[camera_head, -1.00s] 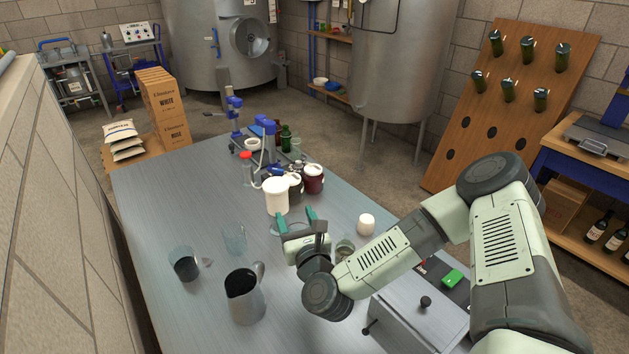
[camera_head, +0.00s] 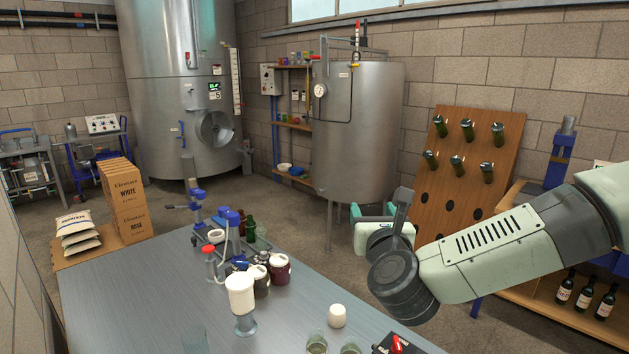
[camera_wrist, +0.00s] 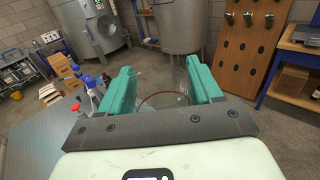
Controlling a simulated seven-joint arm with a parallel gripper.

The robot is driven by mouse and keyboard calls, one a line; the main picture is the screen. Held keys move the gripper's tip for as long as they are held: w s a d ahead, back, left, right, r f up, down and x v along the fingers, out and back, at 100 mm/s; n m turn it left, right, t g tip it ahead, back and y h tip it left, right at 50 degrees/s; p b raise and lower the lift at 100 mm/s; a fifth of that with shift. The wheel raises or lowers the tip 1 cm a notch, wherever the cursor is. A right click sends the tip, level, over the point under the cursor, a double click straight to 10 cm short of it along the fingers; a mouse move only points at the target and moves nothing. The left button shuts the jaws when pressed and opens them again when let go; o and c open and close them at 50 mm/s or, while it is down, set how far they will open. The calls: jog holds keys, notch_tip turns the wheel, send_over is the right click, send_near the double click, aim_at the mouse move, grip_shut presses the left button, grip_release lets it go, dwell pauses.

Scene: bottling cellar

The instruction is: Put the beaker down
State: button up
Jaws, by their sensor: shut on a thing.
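My gripper (camera_head: 374,212) is raised in the air, beyond the right edge of the table in the head view. In the wrist view its two green fingers (camera_wrist: 160,70) stand apart with a clear glass thing between them, which I take to be the beaker (camera_wrist: 163,97). A reddish-brown curved line shows in it. The gripper is shut on it. In the head view the beaker cannot be made out, as the wrist and fingers cover that place. The grey metal table (camera_head: 150,295) lies below and to the left of the gripper.
A white vessel (camera_head: 240,283) on a clear glass base, dark lidded jars (camera_head: 279,271), a red-capped bottle (camera_head: 209,262) and blue stands (camera_head: 232,235) fill the table's middle and back. A white pot (camera_head: 337,316) stands nearer. The table's left part looks clear.

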jog(key=shift+d, duration=0.1)
jog(key=w+a+f+m+h, duration=0.1)
jog(key=w+a+f+h, duration=0.1)
jog(key=w+a+f, duration=0.55)
jog(key=w+a+f+m+h, duration=0.15)
jog(key=w+a+f, duration=0.25)
jog(key=w+f, duration=0.5)
jog(key=shift+m+g+h, duration=0.25)
jog(key=shift+g+h, duration=0.05)
jog(key=shift+h, duration=0.25)
jog(key=shift+w+a+f, duration=0.4)
jog(key=shift+a+f, duration=0.8)
jog(key=shift+f, duration=1.35)
jog(key=shift+w+a+f, duration=0.4)
jog(key=shift+a+f, duration=0.85)
jog(key=shift+f, duration=1.35)
jog(key=shift+w+a+f, duration=0.4)
jog(key=shift+a+f, duration=0.8)
jog(key=shift+f, duration=1.35)
jog(key=shift+f, duration=0.6)
jog(key=o, duration=1.1)
